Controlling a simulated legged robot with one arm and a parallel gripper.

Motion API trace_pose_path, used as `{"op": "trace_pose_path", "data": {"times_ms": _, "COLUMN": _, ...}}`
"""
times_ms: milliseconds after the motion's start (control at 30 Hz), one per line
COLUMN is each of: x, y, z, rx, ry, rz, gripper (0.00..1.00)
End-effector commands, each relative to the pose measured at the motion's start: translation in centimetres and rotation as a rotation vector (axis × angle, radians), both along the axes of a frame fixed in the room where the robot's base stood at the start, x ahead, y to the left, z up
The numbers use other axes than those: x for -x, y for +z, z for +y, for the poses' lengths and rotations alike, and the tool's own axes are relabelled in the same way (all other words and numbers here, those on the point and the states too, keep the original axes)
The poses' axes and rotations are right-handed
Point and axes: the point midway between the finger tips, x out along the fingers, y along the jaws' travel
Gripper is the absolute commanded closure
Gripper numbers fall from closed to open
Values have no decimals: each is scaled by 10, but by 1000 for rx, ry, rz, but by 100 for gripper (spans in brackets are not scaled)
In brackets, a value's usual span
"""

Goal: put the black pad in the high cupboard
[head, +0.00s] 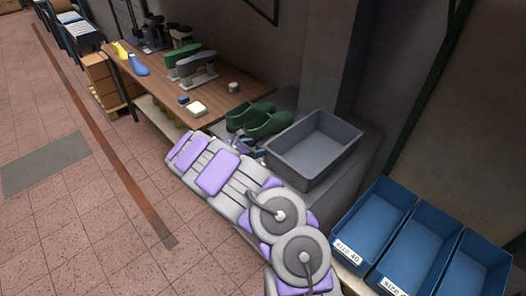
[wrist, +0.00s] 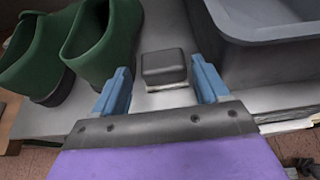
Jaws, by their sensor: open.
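The black pad (wrist: 165,66) is a small dark block with a pale underside. In the wrist view it rests on a grey surface between green clogs and a grey bin. My gripper (wrist: 160,82) is open, one blue finger to each side of the pad's near end, with gaps visible. The pad appears just ahead of or between the fingertips; contact is not visible. In the head view my gripper (head: 252,147) is beside the clogs, and I cannot make out the pad there. No high cupboard is recognisable in either view.
Green clogs (head: 250,118) stand left of the grey bin (head: 314,148), both close to my gripper. Blue bins (head: 372,223) with size labels are at right. A wooden workbench (head: 165,93) holds shoe lasts and small blocks. The tiled floor (head: 75,215) at left is mostly clear.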

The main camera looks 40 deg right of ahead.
Motion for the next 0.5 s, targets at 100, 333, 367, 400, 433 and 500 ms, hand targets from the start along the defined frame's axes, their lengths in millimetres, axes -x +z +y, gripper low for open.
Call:
{"op": "trace_pose_path", "data": {"times_ms": 100, "x": 1, "y": -9, "z": -9, "rx": 0, "ry": -2, "rz": 1, "gripper": 26}}
{"op": "trace_pose_path", "data": {"times_ms": 333, "x": -1, "y": -26, "z": -36, "rx": 0, "ry": -2, "rz": -2, "gripper": 26}}
{"op": "trace_pose_path", "data": {"times_ms": 367, "x": -1, "y": -26, "z": -38, "rx": 0, "ry": -1, "rz": -3, "gripper": 26}}
{"op": "trace_pose_path", "data": {"times_ms": 400, "x": -1, "y": -27, "z": -41, "rx": 0, "ry": -1, "rz": -3, "gripper": 26}}
{"op": "trace_pose_path", "data": {"times_ms": 433, "x": -1, "y": -27, "z": -43, "rx": 1, "ry": -1, "rz": -3, "gripper": 26}}
{"op": "trace_pose_path", "data": {"times_ms": 500, "x": -2, "y": -27, "z": -44, "rx": 1, "ry": -1, "rz": -2, "gripper": 26}}
